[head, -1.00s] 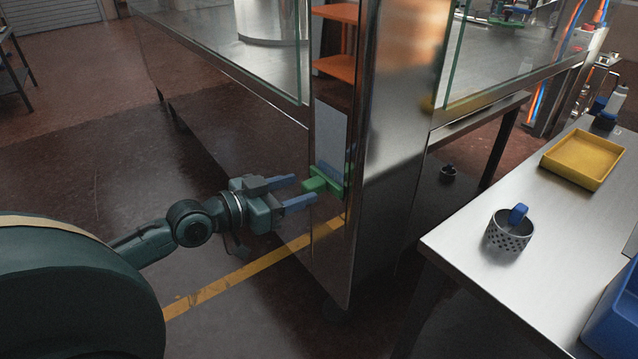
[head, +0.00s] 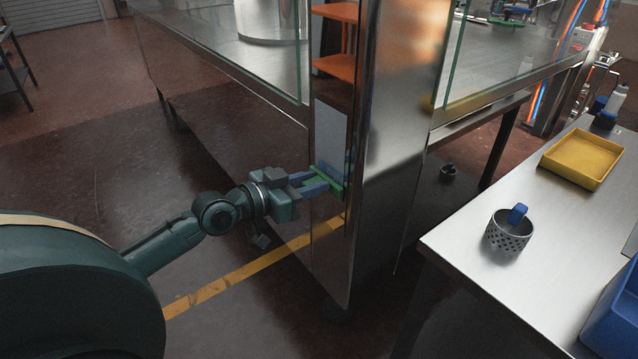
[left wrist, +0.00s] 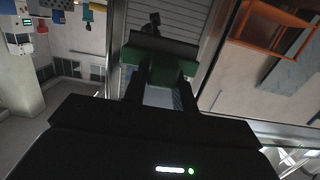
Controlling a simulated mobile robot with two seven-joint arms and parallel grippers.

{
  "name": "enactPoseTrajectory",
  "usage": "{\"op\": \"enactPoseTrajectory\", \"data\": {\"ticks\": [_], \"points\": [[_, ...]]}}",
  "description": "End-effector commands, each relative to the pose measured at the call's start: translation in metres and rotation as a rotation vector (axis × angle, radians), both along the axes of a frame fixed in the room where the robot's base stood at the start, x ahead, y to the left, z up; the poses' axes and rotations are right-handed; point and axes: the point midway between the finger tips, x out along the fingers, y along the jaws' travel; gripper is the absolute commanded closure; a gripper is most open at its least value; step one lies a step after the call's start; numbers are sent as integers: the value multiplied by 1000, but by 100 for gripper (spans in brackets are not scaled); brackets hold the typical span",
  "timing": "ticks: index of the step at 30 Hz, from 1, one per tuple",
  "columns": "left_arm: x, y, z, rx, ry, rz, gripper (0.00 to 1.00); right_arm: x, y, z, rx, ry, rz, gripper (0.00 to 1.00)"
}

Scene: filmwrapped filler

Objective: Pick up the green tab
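The green tab (head: 341,183) is on the lower part of a narrow upright metal panel (head: 331,232), below a pale grey plate. My left gripper (head: 322,182) points right toward the panel, with its blue fingers closed in on the tab's stem. The fingers partly hide the stem. In the left wrist view the green tab (left wrist: 172,68) fills the space between the dark fingertips, under a dark crosspiece. The tab is still against the panel. My right gripper is not in view.
A shiny metal post (head: 385,190) stands just right of the tab. A steel table (head: 500,285) at the right holds a perforated cup (head: 508,236), a yellow tray (head: 551,178) and a blue bin (head: 618,318).

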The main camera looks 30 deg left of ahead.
Motion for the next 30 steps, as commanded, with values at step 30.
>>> {"op": "enactPoseTrajectory", "data": {"ticks": [30], "points": [[-4,1,49,1,-6,-1,100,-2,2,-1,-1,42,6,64]]}}
